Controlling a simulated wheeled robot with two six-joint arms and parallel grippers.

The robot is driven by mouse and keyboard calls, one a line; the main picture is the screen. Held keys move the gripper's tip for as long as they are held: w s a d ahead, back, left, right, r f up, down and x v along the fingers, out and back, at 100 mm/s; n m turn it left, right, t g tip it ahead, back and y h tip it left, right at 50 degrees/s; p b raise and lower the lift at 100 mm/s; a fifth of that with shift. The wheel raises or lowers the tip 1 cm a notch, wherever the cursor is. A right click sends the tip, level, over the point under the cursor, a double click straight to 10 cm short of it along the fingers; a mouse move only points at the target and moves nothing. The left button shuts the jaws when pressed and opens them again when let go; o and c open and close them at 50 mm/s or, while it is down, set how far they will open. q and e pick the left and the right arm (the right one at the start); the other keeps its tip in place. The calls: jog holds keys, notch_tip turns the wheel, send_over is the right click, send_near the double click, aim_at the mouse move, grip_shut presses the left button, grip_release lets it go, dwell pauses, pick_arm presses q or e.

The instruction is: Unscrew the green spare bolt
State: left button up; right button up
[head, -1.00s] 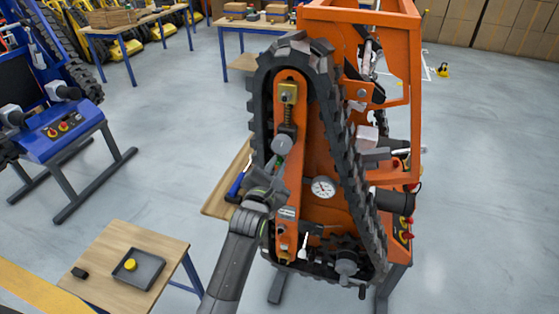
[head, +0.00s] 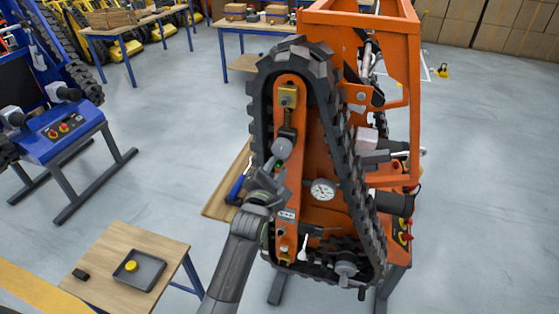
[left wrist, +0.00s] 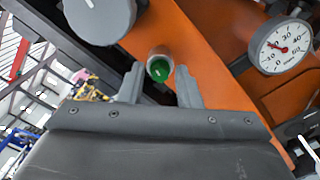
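The green spare bolt (left wrist: 160,69) shows in the left wrist view as a green-faced bolt in a pale round collar on the carrier's orange side plate (left wrist: 220,85). My left gripper (left wrist: 160,83) is open, with one finger on each side just below the bolt. I cannot tell whether either finger touches it. In the head view my left gripper (head: 274,168) is at the orange plate inside the track loop, under a grey round knob (head: 282,148). My right gripper is not in view.
The black rubber track (head: 347,165) loops around the plate. A pressure gauge (head: 322,190) sits right of my gripper. A wooden table (head: 110,250) at lower left holds a dark tray (head: 150,278) with a yellow round piece (head: 131,266). Open floor lies left of the carrier.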

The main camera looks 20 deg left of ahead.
pick_arm(q)
jog(key=m+p, duration=0.1)
jog(key=m, duration=0.3)
jog(key=shift+r+m, duration=0.1)
jog(key=shift+m, duration=0.3)
jog(key=shift+m+p, duration=0.4)
jog(key=shift+m, duration=0.6)
jog(key=shift+m+p, duration=0.55)
jog(key=shift+m, duration=0.65)
jog(key=m+p, duration=0.1)
jog(key=m, duration=0.3)
jog(key=shift+m+p, duration=0.35)
jog(key=shift+m, duration=0.05)
jog(key=shift+m+p, duration=0.3)
jog(key=shift+m, duration=0.9)
jog(key=m+p, duration=0.1)
jog(key=m, duration=0.1)
jog(key=shift+m, duration=0.4)
jog(key=m, duration=0.7)
jog(key=shift+p, duration=0.4)
